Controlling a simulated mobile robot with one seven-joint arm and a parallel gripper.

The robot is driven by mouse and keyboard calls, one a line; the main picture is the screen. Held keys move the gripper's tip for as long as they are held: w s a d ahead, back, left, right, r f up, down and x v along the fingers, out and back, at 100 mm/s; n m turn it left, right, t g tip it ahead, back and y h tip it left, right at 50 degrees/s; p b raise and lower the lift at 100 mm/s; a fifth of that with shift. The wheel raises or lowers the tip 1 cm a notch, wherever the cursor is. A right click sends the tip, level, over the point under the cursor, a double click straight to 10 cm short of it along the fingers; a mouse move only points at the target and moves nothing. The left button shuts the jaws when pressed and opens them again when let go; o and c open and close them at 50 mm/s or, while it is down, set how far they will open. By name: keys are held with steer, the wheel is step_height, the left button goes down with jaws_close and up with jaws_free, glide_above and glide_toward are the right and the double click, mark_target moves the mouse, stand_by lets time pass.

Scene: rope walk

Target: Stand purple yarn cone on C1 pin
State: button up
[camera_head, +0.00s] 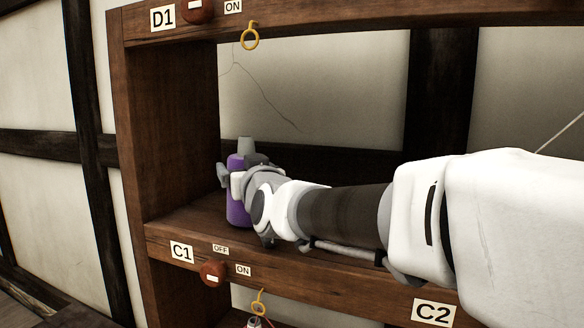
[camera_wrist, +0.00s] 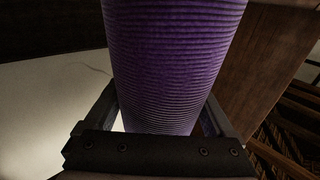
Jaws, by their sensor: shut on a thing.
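The purple yarn cone (camera_head: 238,210) stands upright at the left end of the middle shelf, behind the C1 label (camera_head: 182,251). Its grey top shows above my gripper (camera_head: 232,178). My gripper is shut on the cone, with a finger on either side of it. In the wrist view the ribbed purple yarn (camera_wrist: 175,60) fills the middle, between the fingers of my gripper (camera_wrist: 165,115). The C1 pin is not visible. I cannot tell whether the cone's base touches the shelf or is just above it.
The wooden shelf (camera_head: 185,215) has a left side post close to the cone. A yellow ring (camera_head: 250,38) hangs above from the D1 beam. A red knob (camera_head: 212,273) with OFF and ON labels is on the front edge. The C2 label (camera_head: 434,312) is at right.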

steer(key=shift+r, duration=0.25)
steer(key=shift+r+p, duration=0.5)
steer(key=shift+r, duration=0.1)
steer(key=shift+f+b, duration=0.7)
stand_by(1.0)
steer(key=shift+r+p, duration=0.55)
steer(key=shift+r, duration=0.15)
steer(key=shift+f+b, duration=0.9)
steer(key=shift+b, duration=0.05)
stand_by(0.7)
steer(key=o, duration=1.3)
steer(key=shift+c, duration=0.2)
